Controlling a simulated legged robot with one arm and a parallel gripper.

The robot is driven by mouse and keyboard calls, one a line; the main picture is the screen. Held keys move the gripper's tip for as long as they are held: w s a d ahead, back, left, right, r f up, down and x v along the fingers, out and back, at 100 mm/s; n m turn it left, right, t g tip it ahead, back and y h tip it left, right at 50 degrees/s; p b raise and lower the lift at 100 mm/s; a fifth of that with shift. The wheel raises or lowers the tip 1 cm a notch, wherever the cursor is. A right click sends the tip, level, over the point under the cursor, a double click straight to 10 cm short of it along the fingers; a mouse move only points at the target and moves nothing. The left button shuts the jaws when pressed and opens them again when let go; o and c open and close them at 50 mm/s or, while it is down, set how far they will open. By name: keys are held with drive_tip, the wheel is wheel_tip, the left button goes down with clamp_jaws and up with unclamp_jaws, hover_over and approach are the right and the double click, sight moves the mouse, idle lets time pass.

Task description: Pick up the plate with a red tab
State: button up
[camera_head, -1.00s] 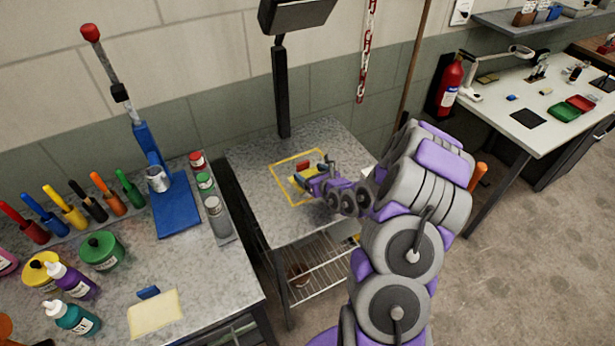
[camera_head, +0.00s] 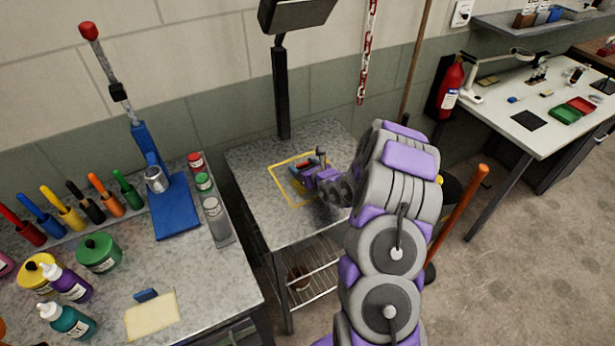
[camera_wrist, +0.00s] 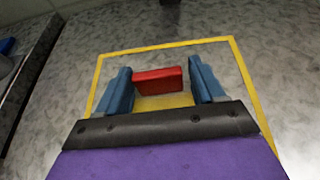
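The plate's upright red tab (camera_wrist: 158,80) shows in the wrist view, with a yellow part of the plate (camera_wrist: 165,101) in front of it. Most of the plate is hidden by my gripper. My gripper (camera_wrist: 160,86) is open, with one blue finger on each side of the red tab. The left finger is very close to the tab and a small gap shows at the right finger. I cannot tell whether either touches. In the head view my gripper (camera_head: 308,168) is low over the small table (camera_head: 250,158), inside a yellow square outline (camera_head: 280,187).
A black lamp post (camera_head: 281,95) stands behind the outline. A white table (camera_head: 540,125) and fire extinguisher (camera_head: 450,85) are at right. The tabletop around the outline is clear.

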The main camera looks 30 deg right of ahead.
drive_tip(key=c, duration=0.9)
drive_tip(key=shift+c, duration=0.2)
drive_tip(key=shift+r, duration=0.1)
drive_tip(key=shift+r, duration=0.45)
wheel_tip(320, 180, up, 3)
drive_tip(key=shift+p, duration=0.65)
drive_tip(key=p, duration=0.2)
hover_over(312, 197)
drive_tip(key=shift+r, duration=0.25)
drive_tip(key=shift+s+a+r+p, duration=0.1)
drive_tip(key=shift+s+r+p, duration=0.2)
drive_tip(key=shift+p, duration=0.25)
drive_tip(key=s+p, duration=0.1)
drive_tip(key=p, duration=0.1)
drive_tip(key=s+p, duration=0.1)
drive_tip(key=p, duration=0.1)
drive_tip(key=shift+a+r, duration=0.1)
drive_tip(key=shift+a, duration=0.1)
drive_tip(key=s+p, duration=0.1)
drive_tip(key=p, duration=0.1)
drive_tip(key=s+p, duration=0.1)
drive_tip(key=p, duration=0.2)
drive_tip(key=shift+a, duration=0.25)
